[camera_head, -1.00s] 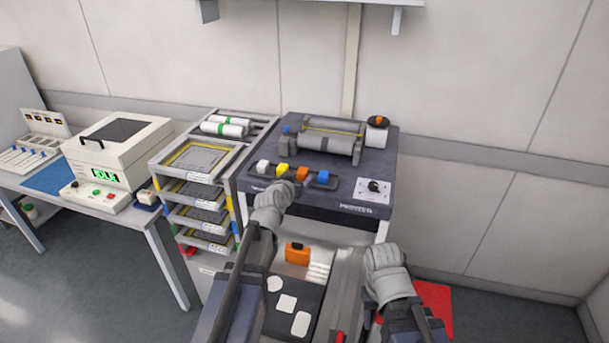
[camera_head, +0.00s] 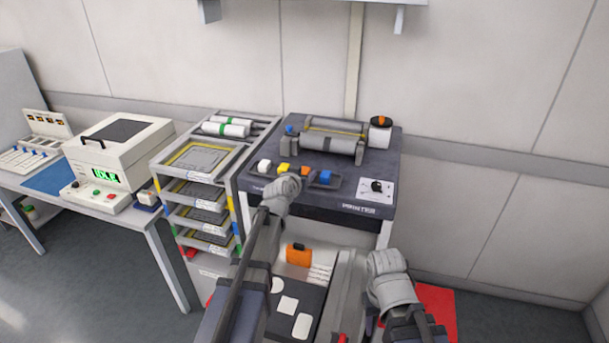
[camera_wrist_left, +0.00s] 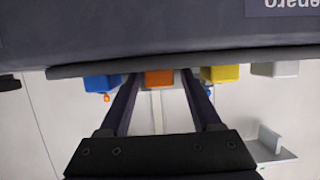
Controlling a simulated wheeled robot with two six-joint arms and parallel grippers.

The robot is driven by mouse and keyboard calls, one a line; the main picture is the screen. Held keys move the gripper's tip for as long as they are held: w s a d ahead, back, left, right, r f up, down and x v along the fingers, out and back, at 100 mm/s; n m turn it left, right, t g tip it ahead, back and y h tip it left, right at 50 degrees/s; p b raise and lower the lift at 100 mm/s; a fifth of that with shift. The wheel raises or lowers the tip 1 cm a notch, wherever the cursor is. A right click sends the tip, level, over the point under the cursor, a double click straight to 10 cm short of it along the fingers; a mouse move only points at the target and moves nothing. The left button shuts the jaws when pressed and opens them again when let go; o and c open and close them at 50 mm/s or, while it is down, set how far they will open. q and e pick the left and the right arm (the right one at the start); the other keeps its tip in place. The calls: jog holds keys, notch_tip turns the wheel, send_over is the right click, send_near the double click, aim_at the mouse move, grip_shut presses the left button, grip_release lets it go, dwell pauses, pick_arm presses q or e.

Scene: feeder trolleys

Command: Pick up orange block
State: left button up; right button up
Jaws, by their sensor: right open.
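The orange block (camera_head: 308,172) sits in the dark tray (camera_head: 337,185) at the front of the printer top, between a yellow block (camera_head: 284,169) and a blue block (camera_head: 326,177). In the left wrist view the orange block (camera_wrist_left: 159,77) shows between and beyond my two spread fingers, partly hidden by the tray's edge. My left gripper (camera_head: 300,182) is open and empty just in front of it; contact cannot be told. My right gripper (camera_head: 384,262) is lower right, away from the blocks; its fingers are hard to see.
A white block (camera_head: 264,165) is at the tray's left end. Printer rollers (camera_head: 322,141) stand behind the tray, with a knob panel (camera_head: 376,189) to the right. A shelf rack (camera_head: 196,187) stands at left. An orange case (camera_head: 298,256) lies below.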

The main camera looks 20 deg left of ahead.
aim_at(303, 172)
pick_arm(q)
grip_shut()
dwell(0.3)
jog(key=shift+r, duration=0.1)
notch_tip(303, 172, up, 10)
jog(key=p, duration=1)
